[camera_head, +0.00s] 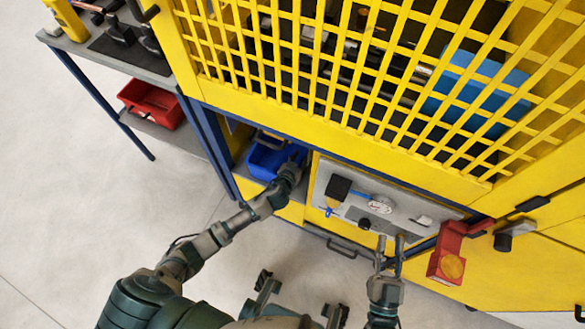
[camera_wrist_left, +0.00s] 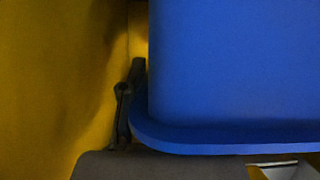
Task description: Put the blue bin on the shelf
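The blue bin (camera_head: 266,161) sits in the low shelf opening (camera_head: 243,186) of the yellow cage machine in the head view. My left gripper (camera_head: 291,170) is at the bin's right front side. In the left wrist view the bin (camera_wrist_left: 235,70) fills the right half, its rounded rim at the bottom. A dark finger (camera_wrist_left: 122,115) of my left gripper is right beside the bin's side; the other finger cannot be made out, so its grip is unclear. My right gripper (camera_head: 389,246) is open and empty in front of the machine's panel.
A grey side table (camera_head: 97,47) with a lower shelf holding a red bin (camera_head: 152,103) stands at the left. A red lamp housing (camera_head: 447,250) sticks out at the right. A grey panel with tools (camera_head: 345,215) is beside the opening. The left floor is clear.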

